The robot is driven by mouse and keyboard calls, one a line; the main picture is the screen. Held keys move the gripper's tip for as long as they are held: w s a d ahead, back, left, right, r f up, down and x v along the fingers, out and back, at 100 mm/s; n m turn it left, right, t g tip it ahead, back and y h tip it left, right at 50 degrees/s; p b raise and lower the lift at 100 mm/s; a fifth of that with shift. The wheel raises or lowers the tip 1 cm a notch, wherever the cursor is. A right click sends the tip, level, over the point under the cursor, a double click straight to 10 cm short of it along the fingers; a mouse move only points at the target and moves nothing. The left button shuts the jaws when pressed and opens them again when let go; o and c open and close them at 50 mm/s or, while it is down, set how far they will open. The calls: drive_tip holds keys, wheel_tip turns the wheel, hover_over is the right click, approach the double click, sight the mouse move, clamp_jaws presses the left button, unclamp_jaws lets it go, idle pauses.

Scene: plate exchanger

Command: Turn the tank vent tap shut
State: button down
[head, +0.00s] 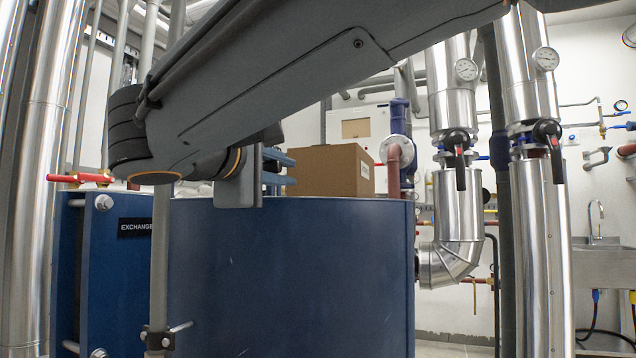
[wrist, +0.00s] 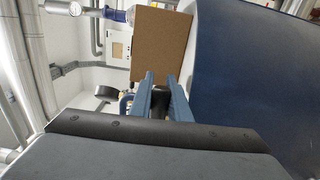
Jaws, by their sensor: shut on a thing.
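My gripper (wrist: 161,78) reaches past the top of the blue tank (head: 290,280), its two blue fingers close together. It is shut on a dark part (wrist: 159,103) between the fingers, which appears to be the tank vent tap. Its shape and how far it is turned cannot be told. In the head view, my gripper (head: 290,168) shows just above the tank's rim, left of the cardboard box. My arm hides most of the gripper and what it holds there. The tank's wall fills the right of the wrist view (wrist: 240,60).
A cardboard box (head: 332,170) stands behind the fingers. A red-handled valve (head: 85,179) is at the left. Shiny insulated pipes (head: 460,215) with black levers (head: 459,160) and gauges (head: 466,69) stand at the right. A sink (head: 600,255) is at the far right.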

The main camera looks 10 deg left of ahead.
sight(269, 169)
drive_tip(key=shift+f, duration=0.15)
idle(0.4)
drive_tip(key=c, duration=1.7)
unclamp_jaws()
drive_tip(key=shift+o, duration=0.2)
drive_tip(key=v, duration=0.8)
drive_tip(key=shift+w+d, duration=0.1)
drive_tip(key=shift+d, duration=0.05)
